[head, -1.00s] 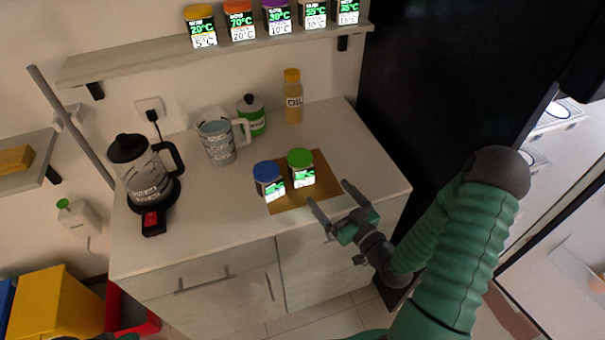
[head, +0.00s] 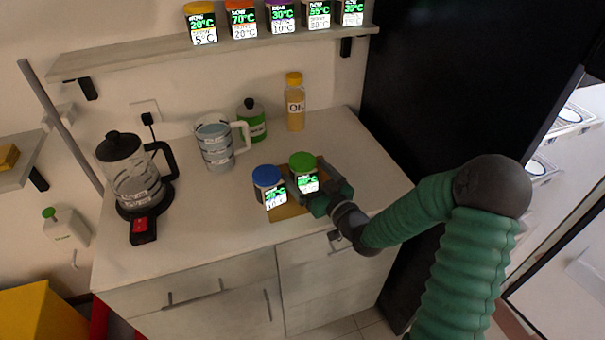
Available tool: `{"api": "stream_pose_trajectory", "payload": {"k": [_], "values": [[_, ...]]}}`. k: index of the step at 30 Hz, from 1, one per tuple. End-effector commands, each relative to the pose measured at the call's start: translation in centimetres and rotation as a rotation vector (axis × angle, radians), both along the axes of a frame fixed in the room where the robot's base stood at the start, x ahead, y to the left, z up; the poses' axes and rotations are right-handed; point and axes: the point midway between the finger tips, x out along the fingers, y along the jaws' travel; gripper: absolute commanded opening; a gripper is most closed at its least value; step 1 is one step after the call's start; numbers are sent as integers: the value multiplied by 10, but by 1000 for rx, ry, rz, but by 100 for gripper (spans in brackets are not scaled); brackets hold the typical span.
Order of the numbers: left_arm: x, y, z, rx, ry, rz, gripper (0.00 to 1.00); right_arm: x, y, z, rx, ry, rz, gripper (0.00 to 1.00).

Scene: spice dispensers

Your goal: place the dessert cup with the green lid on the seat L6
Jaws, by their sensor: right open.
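The dessert cup with the green lid (head: 303,172) stands upright on a brown mat (head: 286,212) on the counter. A cup with a blue lid (head: 268,186) stands just left of it on the same mat. My right gripper (head: 308,184) is open at the green-lidded cup, with its fingers reaching along the cup's sides; whether they touch it I cannot tell. My left gripper is not in view. I cannot make out a seat marked L6.
A shelf (head: 150,62) above holds several lidded cups with lit labels. A coffee pot (head: 135,175), a pitcher (head: 216,145), a green bottle (head: 252,122) and an oil bottle (head: 295,103) stand on the counter. The counter's front left is clear.

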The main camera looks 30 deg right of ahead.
Motion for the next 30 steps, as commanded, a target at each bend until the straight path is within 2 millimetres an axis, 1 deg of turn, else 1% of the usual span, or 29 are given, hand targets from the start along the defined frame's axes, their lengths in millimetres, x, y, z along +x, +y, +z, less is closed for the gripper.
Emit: {"api": "stream_pose_trajectory", "payload": {"k": [4, 24, 30], "values": [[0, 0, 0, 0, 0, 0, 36, -1, -1, 0, 1, 0, 0, 93], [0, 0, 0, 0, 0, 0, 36, -1, -1, 0, 1, 0, 0, 5], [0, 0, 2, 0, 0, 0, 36, -1, -1, 2, 1, 0, 0, 5]]}}
